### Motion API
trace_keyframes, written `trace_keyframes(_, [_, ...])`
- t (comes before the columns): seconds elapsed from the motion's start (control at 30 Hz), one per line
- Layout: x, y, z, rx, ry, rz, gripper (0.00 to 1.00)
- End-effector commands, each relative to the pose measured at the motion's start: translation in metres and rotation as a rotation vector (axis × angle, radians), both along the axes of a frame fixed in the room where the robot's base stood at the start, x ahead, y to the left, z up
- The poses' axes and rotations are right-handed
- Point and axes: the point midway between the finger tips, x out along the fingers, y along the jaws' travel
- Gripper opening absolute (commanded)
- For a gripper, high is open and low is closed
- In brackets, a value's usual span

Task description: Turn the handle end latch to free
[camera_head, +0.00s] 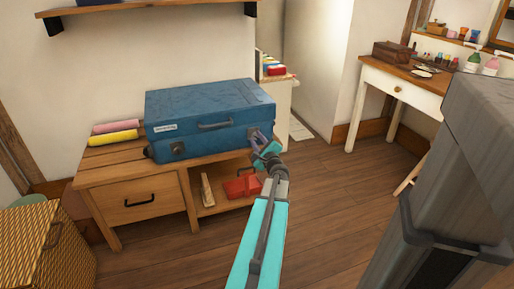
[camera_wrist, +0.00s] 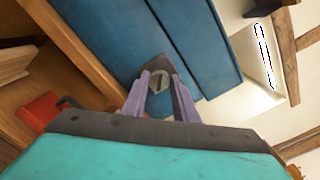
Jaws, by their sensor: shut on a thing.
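A blue case (camera_head: 210,112) lies closed on a wooden bench, with a carry handle (camera_head: 215,125) on its front and a metal latch (camera_head: 178,148) near its left end. My gripper (camera_head: 260,143) is at the right end of the case's front. In the wrist view, the two purple fingers of my gripper (camera_wrist: 158,84) are shut on a small grey latch (camera_wrist: 158,78) against the blue front. The fingers partly cover this latch, and I cannot tell its turn position.
The wooden bench (camera_head: 140,185) holds pink (camera_head: 117,126) and yellow (camera_head: 112,138) rolls left of the case. A red object (camera_head: 242,186) sits in its open shelf below my gripper. A woven basket (camera_head: 45,250) stands front left. A dressing table (camera_head: 420,88) stands right; the floor between is clear.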

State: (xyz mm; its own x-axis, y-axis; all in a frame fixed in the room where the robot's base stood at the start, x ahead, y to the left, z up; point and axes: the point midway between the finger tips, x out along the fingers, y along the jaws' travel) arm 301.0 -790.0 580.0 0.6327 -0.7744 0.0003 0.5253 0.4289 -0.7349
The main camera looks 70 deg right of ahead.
Motion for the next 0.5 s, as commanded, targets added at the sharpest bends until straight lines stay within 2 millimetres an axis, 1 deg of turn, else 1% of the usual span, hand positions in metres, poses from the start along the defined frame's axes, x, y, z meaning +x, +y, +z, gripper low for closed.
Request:
trace_keyframes(0.03, [0.0009,0.0003,-0.0044,-0.019,0.019,0.002,0.04])
trace_keyframes(0.5, [0.0017,0.0006,-0.0048,-0.187,0.224,0.002,0.04])
